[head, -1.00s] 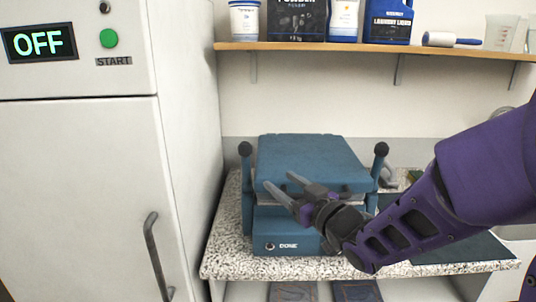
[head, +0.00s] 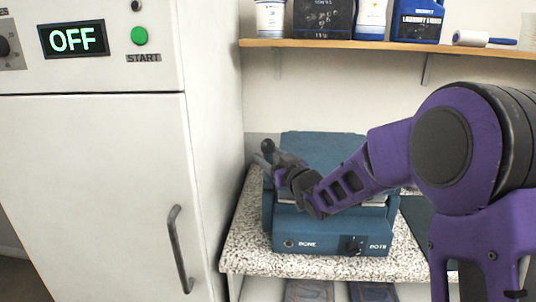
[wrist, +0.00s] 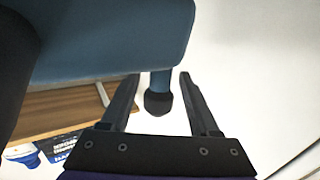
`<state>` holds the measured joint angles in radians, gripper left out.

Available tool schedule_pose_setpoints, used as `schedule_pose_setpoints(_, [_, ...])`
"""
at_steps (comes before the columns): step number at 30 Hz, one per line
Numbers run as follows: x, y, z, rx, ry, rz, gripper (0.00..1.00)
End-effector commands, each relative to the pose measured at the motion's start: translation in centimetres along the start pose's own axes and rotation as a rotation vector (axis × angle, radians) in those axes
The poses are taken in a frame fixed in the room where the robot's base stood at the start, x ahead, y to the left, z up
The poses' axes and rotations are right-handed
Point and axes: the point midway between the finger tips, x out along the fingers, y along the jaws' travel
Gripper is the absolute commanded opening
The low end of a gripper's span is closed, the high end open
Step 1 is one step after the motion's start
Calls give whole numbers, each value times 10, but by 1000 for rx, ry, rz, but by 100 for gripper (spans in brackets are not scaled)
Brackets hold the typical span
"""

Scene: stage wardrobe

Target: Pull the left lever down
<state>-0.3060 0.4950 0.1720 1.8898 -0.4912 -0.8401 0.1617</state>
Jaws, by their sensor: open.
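The blue press (head: 318,148) sits on the speckled counter, with its lid and front panel partly behind my arm. Its left lever stands upright at the left side, with a round black knob (head: 267,146) on top. In the wrist view the lever's blue rod (wrist: 161,80) and its knob (wrist: 157,103) show between my fingers. My gripper (head: 265,158) is open, with one finger on each side of the lever. Whether either finger touches it I cannot tell. The right lever is hidden behind my arm in the head view.
A tall white cabinet (head: 95,190) with an OFF display (head: 73,39) and green START button (head: 139,36) stands close on the left. A wooden shelf (head: 330,44) with bottles runs above. Speckled counter (head: 245,240) shows around the press.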

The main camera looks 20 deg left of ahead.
Motion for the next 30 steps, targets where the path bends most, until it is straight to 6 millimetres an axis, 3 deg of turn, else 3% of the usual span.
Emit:
schedule_pose_setpoints(12, [9, 0, 0, -1, 0, 0, 62])
schedule_pose_setpoints(22, [9, 0, 0, 0, 0, 0, 3])
schedule_pose_setpoints(30, [9, 0, 0, 0, 0, 0, 0])
